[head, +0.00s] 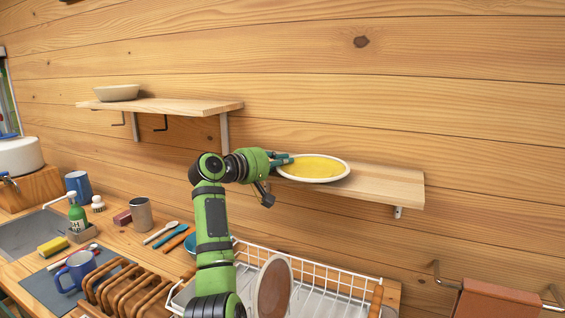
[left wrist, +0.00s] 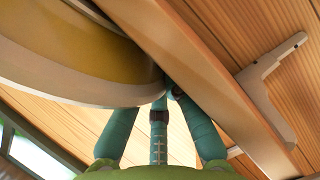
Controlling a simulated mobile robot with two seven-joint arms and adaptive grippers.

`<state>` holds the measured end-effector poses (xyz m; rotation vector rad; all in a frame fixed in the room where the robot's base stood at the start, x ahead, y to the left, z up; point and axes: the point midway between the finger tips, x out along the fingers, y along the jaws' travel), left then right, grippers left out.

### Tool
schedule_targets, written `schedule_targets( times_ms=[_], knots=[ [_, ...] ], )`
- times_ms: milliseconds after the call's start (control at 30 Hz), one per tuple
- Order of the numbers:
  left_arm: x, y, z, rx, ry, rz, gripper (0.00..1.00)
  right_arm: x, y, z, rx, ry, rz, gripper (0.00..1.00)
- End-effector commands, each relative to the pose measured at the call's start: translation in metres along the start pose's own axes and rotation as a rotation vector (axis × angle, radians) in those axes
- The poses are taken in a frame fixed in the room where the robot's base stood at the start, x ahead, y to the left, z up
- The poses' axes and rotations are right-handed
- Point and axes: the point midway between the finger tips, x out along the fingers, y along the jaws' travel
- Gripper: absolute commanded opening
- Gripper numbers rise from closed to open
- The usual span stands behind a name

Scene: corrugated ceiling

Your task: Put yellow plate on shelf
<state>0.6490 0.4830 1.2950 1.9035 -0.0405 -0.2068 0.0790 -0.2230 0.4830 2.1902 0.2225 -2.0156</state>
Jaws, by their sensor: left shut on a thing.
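The yellow plate (head: 315,168) has a pale rim and is held about level at the left part of the lower right shelf (head: 385,187). My left gripper (head: 281,161) is shut on the plate's left rim. I cannot tell whether the plate touches the shelf. The plate hides the shelf's left part in the head view. My right gripper is not in view.
The shelf's right part is bare. A higher shelf (head: 190,105) at left carries a pale bowl (head: 116,92). Below are a white dish rack (head: 335,280) with a brown plate (head: 272,287), a wooden rack (head: 120,290), a metal cup (head: 141,214) and blue mugs (head: 77,270).

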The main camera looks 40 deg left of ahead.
Motion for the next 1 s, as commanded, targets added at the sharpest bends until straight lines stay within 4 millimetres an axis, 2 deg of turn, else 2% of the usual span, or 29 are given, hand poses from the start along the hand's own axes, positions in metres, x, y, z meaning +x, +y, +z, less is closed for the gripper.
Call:
schedule_targets(
  times_ms=[433,800,900,1000],
  knots=[
    [0.004,-0.018,0.007,-0.008,-0.012,-0.017,0.00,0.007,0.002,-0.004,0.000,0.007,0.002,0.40],
    [0.005,-0.020,0.009,-0.010,-0.013,-0.019,0.00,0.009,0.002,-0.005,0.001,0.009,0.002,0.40],
    [0.005,-0.020,0.009,-0.011,-0.014,-0.019,0.37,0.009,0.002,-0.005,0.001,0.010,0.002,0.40],
    [0.005,-0.020,0.009,-0.011,-0.014,-0.019,0.37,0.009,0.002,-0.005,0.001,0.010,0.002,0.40]
  ],
)
